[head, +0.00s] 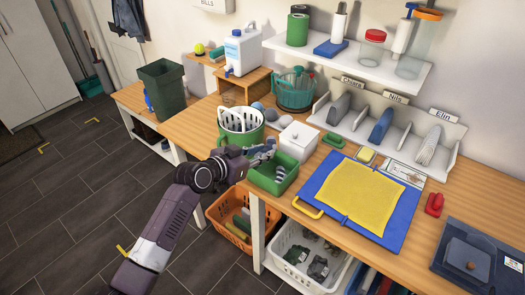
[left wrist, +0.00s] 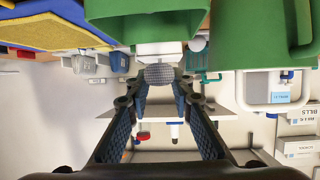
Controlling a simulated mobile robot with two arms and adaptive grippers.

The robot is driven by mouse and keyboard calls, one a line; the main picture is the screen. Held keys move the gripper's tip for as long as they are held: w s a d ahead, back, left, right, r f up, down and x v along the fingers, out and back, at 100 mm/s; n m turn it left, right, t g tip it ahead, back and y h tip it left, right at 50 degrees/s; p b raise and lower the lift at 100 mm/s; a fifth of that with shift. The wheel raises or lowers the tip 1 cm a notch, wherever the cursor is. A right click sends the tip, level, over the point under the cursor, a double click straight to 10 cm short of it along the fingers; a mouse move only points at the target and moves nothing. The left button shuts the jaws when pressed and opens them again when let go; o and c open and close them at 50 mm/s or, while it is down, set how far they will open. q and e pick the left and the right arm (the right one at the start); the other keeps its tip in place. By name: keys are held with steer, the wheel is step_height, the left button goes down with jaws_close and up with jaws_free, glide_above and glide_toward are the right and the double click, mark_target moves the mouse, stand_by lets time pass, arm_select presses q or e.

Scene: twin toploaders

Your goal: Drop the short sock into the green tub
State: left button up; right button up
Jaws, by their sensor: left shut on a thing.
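My left gripper (head: 266,153) reaches in from the left, above the worktable. It is shut on a small grey, knitted-looking thing, which I take to be the short sock (left wrist: 159,74); it shows between the fingertips in the left wrist view. In the head view the fingers mostly hide it. A green open tub (head: 273,182) stands at the table's front edge, just below and right of the gripper. Behind the gripper stands a round green tub (head: 250,138) with a white slotted basket (head: 240,118) in it. My right gripper is not in view.
A white lidded box (head: 298,140) stands right behind the open tub. A blue board with a yellow cloth (head: 360,195) lies to the right. Grey rounded items (head: 270,114) lie behind the basket. An orange crate (head: 228,228) and a white basket (head: 290,265) sit below the table.

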arm_select(q)
steer(key=shift+f, duration=0.3)
steer(key=shift+d, duration=0.1)
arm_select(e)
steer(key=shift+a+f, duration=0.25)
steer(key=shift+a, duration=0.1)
arm_select(q)
steer(key=o, duration=0.9)
steer(key=shift+s, duration=0.1)
steer(key=v, duration=1.2)
